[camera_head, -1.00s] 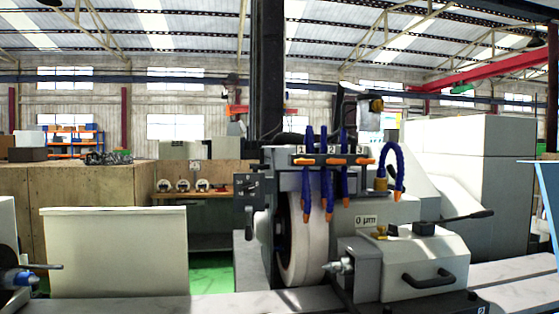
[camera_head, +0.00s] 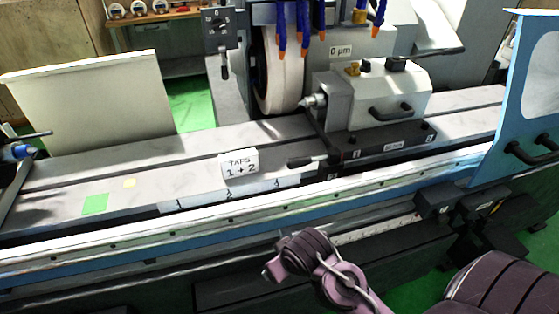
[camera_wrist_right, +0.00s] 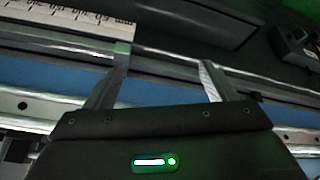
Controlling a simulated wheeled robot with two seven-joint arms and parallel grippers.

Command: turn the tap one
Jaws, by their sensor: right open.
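The coolant taps themselves are above the top edge of the head view and hidden now. Their blue hoses (camera_head: 281,25) with orange nozzles hang down in front of the white grinding wheel (camera_head: 281,75). A white card (camera_head: 240,164) reading "TAPS 1 + 2" stands on the grinder's table. In the right wrist view my right gripper (camera_wrist_right: 165,70) is open, with nothing between its two fingers; a blue strip and metal rails lie beyond them. My left gripper is not in view.
The workhead block with a black handle (camera_head: 378,95) sits on the table right of the wheel. A blue guard door (camera_head: 510,100) with a window stands at right. A pale panel (camera_head: 90,100) stands at left. The front blue rail (camera_head: 120,262) runs along the machine.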

